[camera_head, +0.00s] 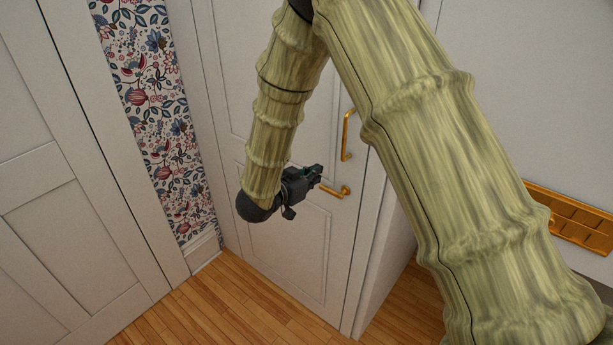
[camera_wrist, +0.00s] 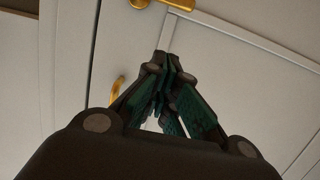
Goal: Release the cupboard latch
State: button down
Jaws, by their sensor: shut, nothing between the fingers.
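The white cupboard door (camera_head: 290,235) is shut in its frame, as far as the head view shows. On it is a brass latch lever (camera_head: 333,192), lying about level, with a round base at its right end. The lever also shows at the top edge of the wrist view (camera_wrist: 178,4), partly cut off. A vertical brass pull handle (camera_head: 346,136) is above the lever. My gripper (camera_head: 318,172) is shut and empty, just above the lever's left end; I cannot tell whether they touch. In the wrist view, my shut fingers (camera_wrist: 163,62) point toward the door, below the lever.
A brass slatted plate (camera_head: 575,220) is on the right. Floral wallpaper (camera_head: 155,100) and a white panelled surface (camera_head: 50,200) are on the left. The wooden floor (camera_head: 225,300) in front of the door is clear where visible. My arm hides part of the door.

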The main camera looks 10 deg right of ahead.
jog(key=p+x, duration=0.1)
jog(key=x, duration=0.3)
jog(key=shift+w+d, duration=0.1)
jog(key=shift+d, duration=0.05)
jog(key=shift+d+f+p, duration=0.15)
jog(key=shift+f+p, duration=0.35)
jog(key=shift+f, duration=0.3)
jog(key=shift+f+p, duration=0.4)
jog(key=shift+f, duration=0.85)
